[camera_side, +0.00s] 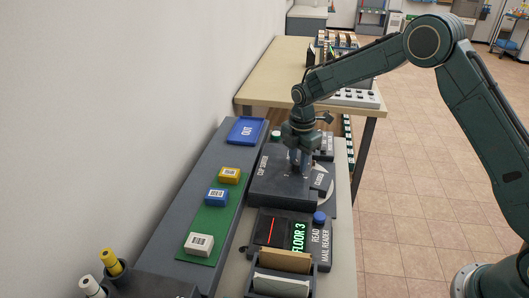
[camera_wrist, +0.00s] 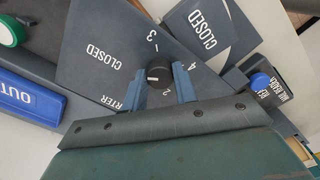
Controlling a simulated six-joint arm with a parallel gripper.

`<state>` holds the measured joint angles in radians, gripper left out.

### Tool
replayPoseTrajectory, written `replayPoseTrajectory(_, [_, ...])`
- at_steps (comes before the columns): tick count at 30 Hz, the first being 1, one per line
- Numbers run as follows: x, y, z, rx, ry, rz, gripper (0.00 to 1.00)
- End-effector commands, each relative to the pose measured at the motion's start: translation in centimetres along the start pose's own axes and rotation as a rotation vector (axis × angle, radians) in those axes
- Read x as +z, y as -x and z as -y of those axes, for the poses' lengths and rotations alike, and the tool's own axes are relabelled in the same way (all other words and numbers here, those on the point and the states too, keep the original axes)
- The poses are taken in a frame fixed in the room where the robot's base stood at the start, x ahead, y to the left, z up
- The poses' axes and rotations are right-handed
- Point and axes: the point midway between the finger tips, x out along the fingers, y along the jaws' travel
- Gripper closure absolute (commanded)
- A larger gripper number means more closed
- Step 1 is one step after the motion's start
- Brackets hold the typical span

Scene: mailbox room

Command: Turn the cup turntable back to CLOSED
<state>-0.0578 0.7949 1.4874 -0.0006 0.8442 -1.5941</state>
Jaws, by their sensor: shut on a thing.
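The cup sorter (camera_side: 265,187) is a dark grey box with "CLOSED" and numbers on its top. In the wrist view its top panel (camera_wrist: 92,78) shows CLOSED at left, 3 above, 4 at right and 2 below a round black knob (camera_wrist: 158,70). A small white mark shows on the knob's lower left side; I cannot tell which label it points at. My gripper (camera_side: 297,168) is down over the sorter, its two blue fingers on either side of the knob, shut on it. A second grey plate marked CLOSED (camera_wrist: 212,32) lies beside the panel; it also shows in the side view (camera_side: 319,181).
Left of the sorter are a blue OUT tray (camera_side: 245,130) and a green mat (camera_side: 205,240) with yellow, blue and white blocks. A mail reader (camera_side: 317,255) with a blue button (camera_side: 319,217) and a FLOOR 3 display stand in front. A green button (camera_wrist: 11,30) is near.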

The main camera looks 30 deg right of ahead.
Motion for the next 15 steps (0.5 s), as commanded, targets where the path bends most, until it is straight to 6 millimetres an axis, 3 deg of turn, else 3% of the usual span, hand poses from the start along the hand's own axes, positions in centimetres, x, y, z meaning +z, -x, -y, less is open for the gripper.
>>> replayPoseTrajectory(15, [-0.08, 0.06, -0.07, 0.002, 0.203, -0.004, 1.0])
